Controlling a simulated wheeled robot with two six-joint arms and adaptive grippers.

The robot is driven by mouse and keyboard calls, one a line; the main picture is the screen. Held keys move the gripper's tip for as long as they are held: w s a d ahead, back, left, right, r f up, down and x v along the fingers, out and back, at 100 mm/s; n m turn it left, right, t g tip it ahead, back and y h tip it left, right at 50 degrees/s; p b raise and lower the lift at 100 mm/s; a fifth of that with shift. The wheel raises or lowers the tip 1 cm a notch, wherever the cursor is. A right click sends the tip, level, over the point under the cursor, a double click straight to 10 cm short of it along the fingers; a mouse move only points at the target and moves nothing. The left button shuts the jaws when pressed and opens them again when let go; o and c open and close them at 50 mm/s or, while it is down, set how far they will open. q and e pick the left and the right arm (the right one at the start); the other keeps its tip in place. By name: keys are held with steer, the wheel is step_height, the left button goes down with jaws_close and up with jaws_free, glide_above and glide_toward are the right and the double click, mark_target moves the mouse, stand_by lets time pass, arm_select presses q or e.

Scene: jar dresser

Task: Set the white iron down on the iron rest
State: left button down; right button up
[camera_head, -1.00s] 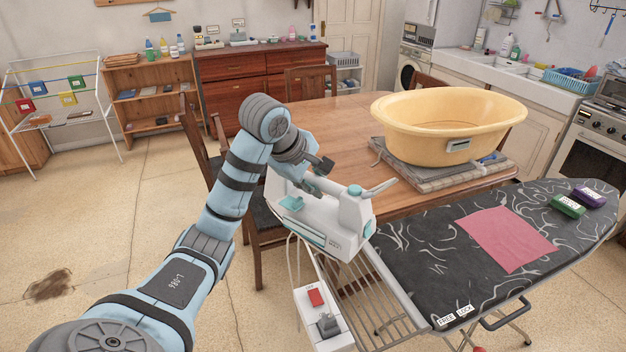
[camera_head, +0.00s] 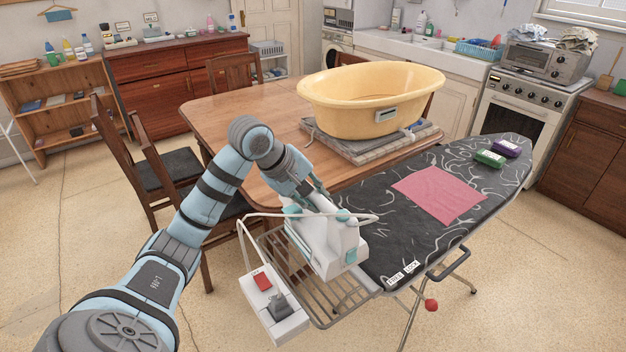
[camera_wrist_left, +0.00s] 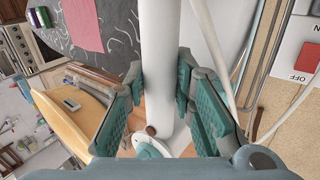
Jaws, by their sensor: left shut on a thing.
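The white iron (camera_head: 325,246) with teal parts is at the wire iron rest (camera_head: 275,246), at the near left end of the ironing board. It is over the rest's bars; I cannot tell whether it touches them. My left gripper (camera_head: 312,205) is shut on the iron from above. In the left wrist view the teal-padded fingers (camera_wrist_left: 165,105) close around the iron's white handle (camera_wrist_left: 160,60). The iron's underside is hidden. My right gripper is not in view.
The ironing board (camera_head: 375,225) holds a pink cloth (camera_head: 440,194), a green box (camera_head: 490,158) and a purple box (camera_head: 507,148). A switch box (camera_head: 275,308) is beside the rest. A yellow tub (camera_head: 350,95) stands on the wooden table (camera_head: 230,110).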

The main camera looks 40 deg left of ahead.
mark_target(314, 230)
arm_select(q)
steer(key=f, duration=0.1)
steer(key=f+b, duration=0.1)
steer(key=shift+s+d+f+m+h, duration=0.2)
steer(key=shift+f+m+h, duration=0.1)
steer(key=shift+f+m, duration=0.1)
step_height(314, 230, down, 7)
steer(key=b, duration=0.5)
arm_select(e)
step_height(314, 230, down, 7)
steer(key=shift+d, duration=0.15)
arm_select(q)
steer(key=shift+f+b, duration=0.5)
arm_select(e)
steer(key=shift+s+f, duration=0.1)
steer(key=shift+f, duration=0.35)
arm_select(q)
steer(key=c, duration=1.4)
jaws_free()
steer(key=shift+o, duration=0.6)
steer(key=shift+s, duration=0.1)
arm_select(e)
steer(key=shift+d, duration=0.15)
